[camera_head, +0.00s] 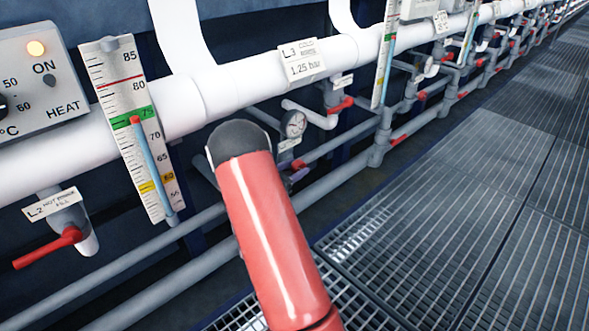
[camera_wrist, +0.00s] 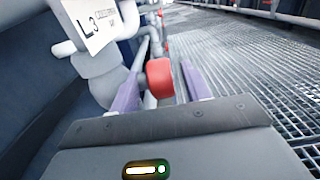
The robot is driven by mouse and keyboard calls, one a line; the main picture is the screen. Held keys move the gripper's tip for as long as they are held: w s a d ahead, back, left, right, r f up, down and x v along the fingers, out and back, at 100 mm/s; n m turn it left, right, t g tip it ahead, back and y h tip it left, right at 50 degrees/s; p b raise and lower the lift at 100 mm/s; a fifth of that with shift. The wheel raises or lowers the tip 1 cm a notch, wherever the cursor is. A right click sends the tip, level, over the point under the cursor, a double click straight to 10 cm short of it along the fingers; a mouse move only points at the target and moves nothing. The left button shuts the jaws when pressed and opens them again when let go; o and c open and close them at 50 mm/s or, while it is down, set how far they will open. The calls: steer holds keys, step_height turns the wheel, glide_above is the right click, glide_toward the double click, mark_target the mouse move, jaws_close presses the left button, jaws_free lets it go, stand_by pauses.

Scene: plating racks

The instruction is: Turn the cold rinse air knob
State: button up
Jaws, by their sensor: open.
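The red knob (camera_wrist: 160,77) shows in the wrist view, in front of a grey pipe fitting (camera_wrist: 103,80) with a white L3 cold rinse label (camera_wrist: 97,25). My gripper (camera_wrist: 158,88) is open, with one purple finger on each side of the knob. I cannot tell whether either finger touches it. In the head view my red arm (camera_head: 265,235) reaches in below the large white pipe, and a bit of my purple gripper (camera_head: 297,175) shows at its right. The arm hides most of the knob there.
Grey pipes (camera_head: 345,170) run below. A red-handled valve (camera_head: 48,248), a level scale (camera_head: 130,125) and a heat box (camera_head: 45,80) are at left. Grated floor (camera_head: 470,190) is clear at right.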

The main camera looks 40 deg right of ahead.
steer(key=shift+d, duration=0.15)
steer(key=c, duration=1)
steer(key=shift+r+p, duration=0.15)
steer(key=shift+p, duration=0.2)
